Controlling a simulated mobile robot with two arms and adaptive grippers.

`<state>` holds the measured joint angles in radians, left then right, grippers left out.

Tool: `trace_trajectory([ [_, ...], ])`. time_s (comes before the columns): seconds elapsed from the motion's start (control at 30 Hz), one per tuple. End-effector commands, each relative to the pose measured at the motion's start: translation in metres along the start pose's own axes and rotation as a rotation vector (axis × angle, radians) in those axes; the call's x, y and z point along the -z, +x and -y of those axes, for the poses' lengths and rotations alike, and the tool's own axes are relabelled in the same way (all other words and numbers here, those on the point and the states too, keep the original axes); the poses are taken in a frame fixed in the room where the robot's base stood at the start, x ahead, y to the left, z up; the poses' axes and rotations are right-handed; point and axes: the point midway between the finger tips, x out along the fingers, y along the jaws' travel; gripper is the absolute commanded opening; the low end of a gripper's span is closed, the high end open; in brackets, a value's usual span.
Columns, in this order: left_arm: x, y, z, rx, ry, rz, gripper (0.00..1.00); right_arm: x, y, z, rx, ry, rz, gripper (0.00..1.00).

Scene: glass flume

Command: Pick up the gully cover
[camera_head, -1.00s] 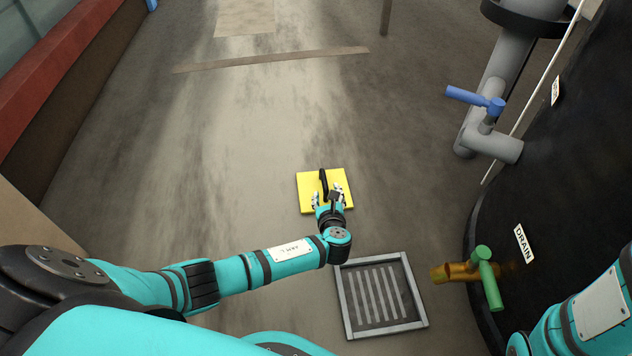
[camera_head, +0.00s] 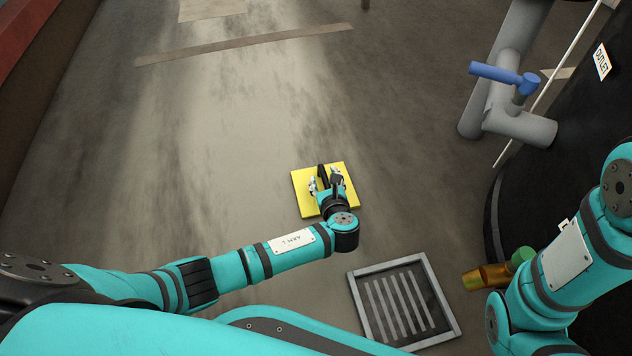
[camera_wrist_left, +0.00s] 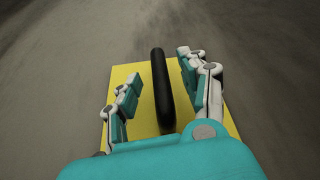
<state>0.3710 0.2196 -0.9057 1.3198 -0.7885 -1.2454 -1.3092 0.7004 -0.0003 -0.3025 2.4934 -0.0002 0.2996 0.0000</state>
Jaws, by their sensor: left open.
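The gully cover (camera_head: 307,199) is a flat yellow square plate with a black upright handle (camera_head: 322,174). It lies on the floor in the middle of the head view. My left gripper (camera_head: 326,182) is over the cover, its fingers open on either side of the handle. In the left wrist view the yellow plate (camera_wrist_left: 142,122) lies below the open fingers (camera_wrist_left: 158,85), and the black handle (camera_wrist_left: 160,85) stands between them with a gap on each side. My right gripper is out of view; only my right arm shows at the right edge.
A grated drain (camera_head: 430,282) with a grey frame is set in the floor just right of and nearer than the cover. A brass pipe with a green valve (camera_head: 522,256) and a grey pipe with a blue valve (camera_head: 505,76) are at right. The floor left of the cover is clear.

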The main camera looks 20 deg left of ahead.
Motion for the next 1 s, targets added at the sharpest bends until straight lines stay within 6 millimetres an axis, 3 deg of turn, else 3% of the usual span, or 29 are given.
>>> trace_trajectory([
  [0.27,0.0007,-0.0012,0.0014,0.000,0.000,0.000,0.44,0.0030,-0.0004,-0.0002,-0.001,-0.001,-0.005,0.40],
  [0.63,0.0008,-0.0009,0.0010,0.000,0.000,0.000,0.00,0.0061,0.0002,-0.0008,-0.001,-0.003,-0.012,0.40],
  [1.0,-0.0009,-0.0007,0.0016,0.001,-0.001,0.003,0.00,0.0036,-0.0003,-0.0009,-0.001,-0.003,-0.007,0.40],
])
